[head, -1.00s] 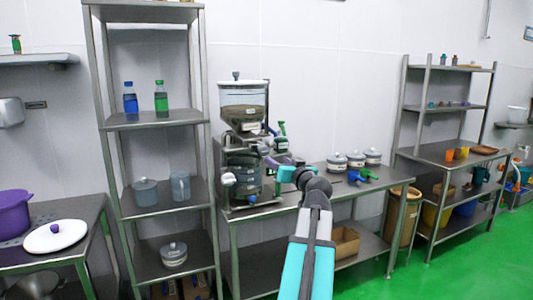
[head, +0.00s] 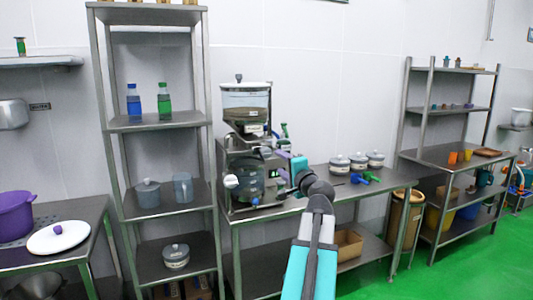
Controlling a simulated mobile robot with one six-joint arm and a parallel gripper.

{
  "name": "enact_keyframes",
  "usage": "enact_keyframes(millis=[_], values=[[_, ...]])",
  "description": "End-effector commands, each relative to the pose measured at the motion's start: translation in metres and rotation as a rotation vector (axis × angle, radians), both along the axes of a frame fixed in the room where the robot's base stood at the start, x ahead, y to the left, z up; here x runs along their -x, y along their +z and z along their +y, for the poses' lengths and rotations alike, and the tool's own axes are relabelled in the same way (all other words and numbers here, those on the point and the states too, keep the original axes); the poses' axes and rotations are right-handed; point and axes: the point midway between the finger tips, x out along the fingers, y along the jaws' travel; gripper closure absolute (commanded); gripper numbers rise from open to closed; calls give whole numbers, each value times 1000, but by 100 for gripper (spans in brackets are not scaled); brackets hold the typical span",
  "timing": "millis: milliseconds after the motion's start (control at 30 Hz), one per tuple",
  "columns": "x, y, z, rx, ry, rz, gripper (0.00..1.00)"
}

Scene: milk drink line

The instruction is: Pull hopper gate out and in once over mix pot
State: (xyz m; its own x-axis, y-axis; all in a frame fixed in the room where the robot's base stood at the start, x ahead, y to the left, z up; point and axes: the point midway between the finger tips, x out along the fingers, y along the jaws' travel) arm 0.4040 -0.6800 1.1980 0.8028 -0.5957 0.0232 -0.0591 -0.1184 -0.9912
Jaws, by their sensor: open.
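The hopper (head: 246,101) is a clear bin holding dark material, at the top of a grey dispenser on the middle table. A small labelled block (head: 254,128) sits under the hopper; I cannot tell whether it is the gate. A dark, see-through pot (head: 247,182), likely the mix pot, stands below the hopper inside the stand. My gripper (head: 283,158) is just right of the dispenser, beyond my teal wrist. It is open, small in the picture and partly hidden by the wrist. I see nothing held in it. The gate's position is not clear.
A green-topped lever (head: 284,131) stands behind my gripper. A tall metal shelf (head: 160,122) stands close on the left. Open green floor lies at right.

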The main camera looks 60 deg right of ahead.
Motion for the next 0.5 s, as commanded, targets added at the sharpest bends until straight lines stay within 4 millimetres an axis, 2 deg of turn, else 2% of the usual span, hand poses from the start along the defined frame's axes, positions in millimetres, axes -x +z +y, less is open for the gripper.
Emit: enact_keyframes(millis=[500], values=[[0, 1, 0, -537, 18, -407, 51]])
